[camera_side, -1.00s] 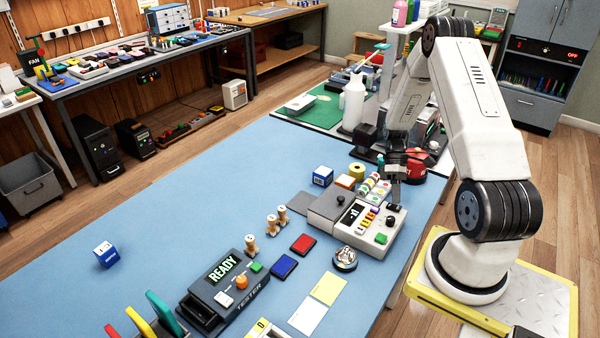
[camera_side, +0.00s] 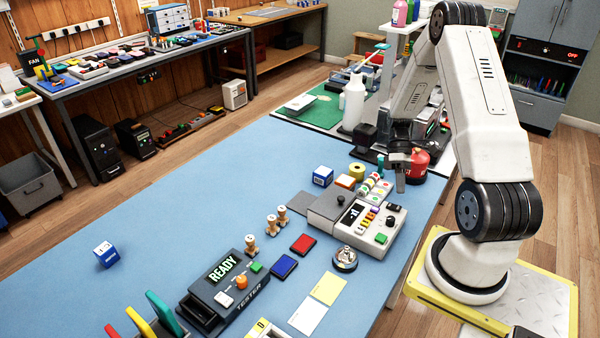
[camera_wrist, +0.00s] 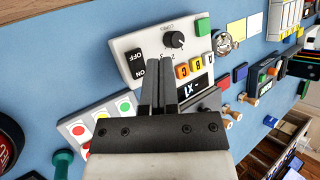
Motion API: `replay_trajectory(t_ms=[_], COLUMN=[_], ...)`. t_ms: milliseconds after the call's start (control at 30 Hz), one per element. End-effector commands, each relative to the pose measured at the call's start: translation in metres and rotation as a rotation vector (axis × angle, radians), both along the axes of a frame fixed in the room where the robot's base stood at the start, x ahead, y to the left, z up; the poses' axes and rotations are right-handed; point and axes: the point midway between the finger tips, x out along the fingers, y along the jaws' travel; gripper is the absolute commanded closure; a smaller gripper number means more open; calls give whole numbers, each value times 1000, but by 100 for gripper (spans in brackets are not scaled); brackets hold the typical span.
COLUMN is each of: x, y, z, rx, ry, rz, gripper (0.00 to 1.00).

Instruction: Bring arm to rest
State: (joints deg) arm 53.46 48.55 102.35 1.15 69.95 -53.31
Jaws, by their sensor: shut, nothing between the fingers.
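My gripper (camera_side: 401,180) hangs pointing down above the right edge of the blue table, just behind the grey label machine (camera_side: 381,238). In the wrist view its two fingers (camera_wrist: 163,82) are shut together with nothing between them. Beyond the fingertips the wrist view shows the label machine (camera_wrist: 150,42) with its black knob, green button, ON/OFF switch and A, B, C buttons. My gripper is apart from the machine.
A red round object (camera_side: 416,163) stands close beside my gripper. A yellow tape roll (camera_side: 357,171) and a blue box (camera_side: 322,176) sit left of it. A tester (camera_side: 222,288) reading READY is at the front. The table's left half is mostly clear.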

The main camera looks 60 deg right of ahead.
Motion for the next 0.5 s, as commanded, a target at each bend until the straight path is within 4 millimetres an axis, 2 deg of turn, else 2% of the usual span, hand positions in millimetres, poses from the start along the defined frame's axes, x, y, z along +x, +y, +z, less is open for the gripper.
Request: replay_trajectory(t_ms=[200,500], x=[-2,-2], y=[0,0], z=[11,12], rx=[0,1], ry=[0,1], rz=[0,0], gripper=[100,100])
